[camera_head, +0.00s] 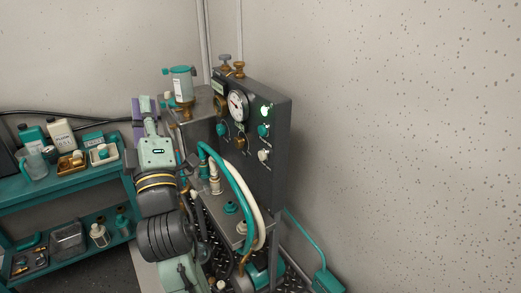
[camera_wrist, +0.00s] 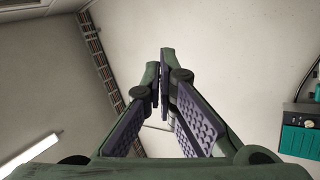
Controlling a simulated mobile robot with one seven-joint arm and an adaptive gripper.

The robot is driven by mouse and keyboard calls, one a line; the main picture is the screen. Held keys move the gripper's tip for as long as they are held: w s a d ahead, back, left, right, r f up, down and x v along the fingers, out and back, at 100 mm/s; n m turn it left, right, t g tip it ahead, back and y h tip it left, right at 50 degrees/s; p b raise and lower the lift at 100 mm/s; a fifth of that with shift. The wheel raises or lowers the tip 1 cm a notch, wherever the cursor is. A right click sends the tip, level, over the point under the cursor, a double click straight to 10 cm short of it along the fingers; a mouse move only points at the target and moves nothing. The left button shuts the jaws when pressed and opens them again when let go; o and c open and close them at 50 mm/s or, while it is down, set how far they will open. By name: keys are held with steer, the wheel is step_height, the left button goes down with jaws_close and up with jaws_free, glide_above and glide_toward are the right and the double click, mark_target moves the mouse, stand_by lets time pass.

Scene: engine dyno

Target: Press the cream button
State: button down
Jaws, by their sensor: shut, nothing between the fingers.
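The cream button (camera_head: 264,155) is a small pale knob low on the right side of the dark upright panel (camera_head: 270,180) in the head view. It sits below a teal button (camera_head: 263,130) and a lit green lamp (camera_head: 267,111). Nothing covers it. My gripper (camera_head: 147,102) is left of the panel, well apart from the button, with its fingers pointing upward. The wrist view shows my gripper (camera_wrist: 160,70) with its fingertips together and nothing between them. The button does not show in the wrist view.
A round gauge (camera_head: 237,105) and an amber button (camera_head: 240,143) share the panel. Teal and cream hoses (camera_head: 240,185) arch in front of its lower part. A canister (camera_head: 182,84) stands behind my gripper. A teal shelf (camera_head: 60,190) with bottles is at left.

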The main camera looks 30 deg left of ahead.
mark_target(263, 155)
steer(key=w+d+f+n+h+p, duration=0.1)
steer(key=w+d+f+n+h, duration=0.1)
steer(key=f, duration=0.5)
steer(key=w+d+f+n+h+p, duration=0.1)
steer(key=w+d+f+n+h, duration=0.1)
steer(key=w+f+h, duration=0.4)
steer(key=w+d+f+n+g+h+p, duration=0.1)
steer(key=w+f+n+h, duration=0.3)
steer(key=f, duration=0.5)
steer(key=shift+d+f+n+h, duration=0.35)
steer(key=shift+d+h, duration=0.2)
steer(key=shift+h, duration=0.35)
steer(key=shift+w, duration=0.15)
steer(key=w+d+p, duration=0.1)
steer(key=w+d, duration=0.3)
steer(key=w, duration=0.3)
steer(key=shift+w+d, duration=0.2)
steer(key=shift+w, duration=0.05)
steer(key=shift+w+r+p, duration=0.1)
steer(key=shift+p, duration=0.3)
